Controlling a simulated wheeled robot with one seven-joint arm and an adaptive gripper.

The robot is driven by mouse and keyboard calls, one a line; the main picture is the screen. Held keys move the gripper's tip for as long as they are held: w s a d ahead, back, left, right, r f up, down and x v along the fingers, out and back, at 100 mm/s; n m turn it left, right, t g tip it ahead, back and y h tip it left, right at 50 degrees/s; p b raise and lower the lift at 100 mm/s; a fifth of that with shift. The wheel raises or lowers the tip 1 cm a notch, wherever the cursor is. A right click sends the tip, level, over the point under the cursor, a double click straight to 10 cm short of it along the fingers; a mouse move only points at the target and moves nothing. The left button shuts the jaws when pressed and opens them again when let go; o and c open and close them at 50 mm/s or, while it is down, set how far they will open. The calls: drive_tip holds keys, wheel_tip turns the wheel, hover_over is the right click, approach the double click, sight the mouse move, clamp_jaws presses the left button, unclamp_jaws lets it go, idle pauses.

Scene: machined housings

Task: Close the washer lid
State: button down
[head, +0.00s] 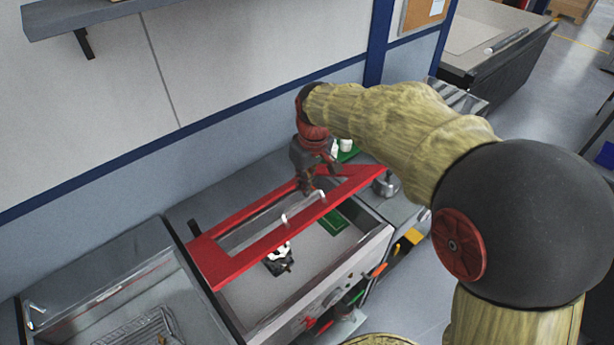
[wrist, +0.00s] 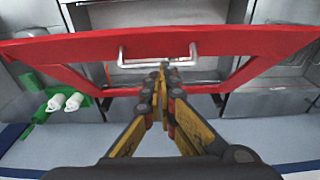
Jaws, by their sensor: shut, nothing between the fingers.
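The washer lid (head: 222,268) is a red frame around a clear window. It stands partly raised at a slant over the washer's open tub (head: 369,247). Its pale bar handle (head: 303,205) also shows in the wrist view (wrist: 124,55), on the red frame (wrist: 62,48). My gripper (head: 307,190) is behind the lid's window, near the handle. In the wrist view its fingertips (wrist: 163,67) are together, with nothing held, close to the handle; I cannot tell whether they touch it.
In the tub lie a black and white part (head: 280,260) and a green piece (head: 333,221). A green holder with white parts (wrist: 66,102) stands beside the lid. A grey sink unit (head: 60,290) is at the left; the wall is close behind.

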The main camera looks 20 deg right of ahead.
sight(308, 216)
drive_tip(key=f, duration=0.2)
drive_tip(key=s+f, duration=0.1)
drive_tip(key=f, duration=0.3)
drive_tip(key=shift+s+d+f+p, duration=0.3)
drive_tip(key=shift+f, duration=0.3)
drive_tip(key=shift+s+f, duration=0.1)
drive_tip(key=shift+f, duration=0.05)
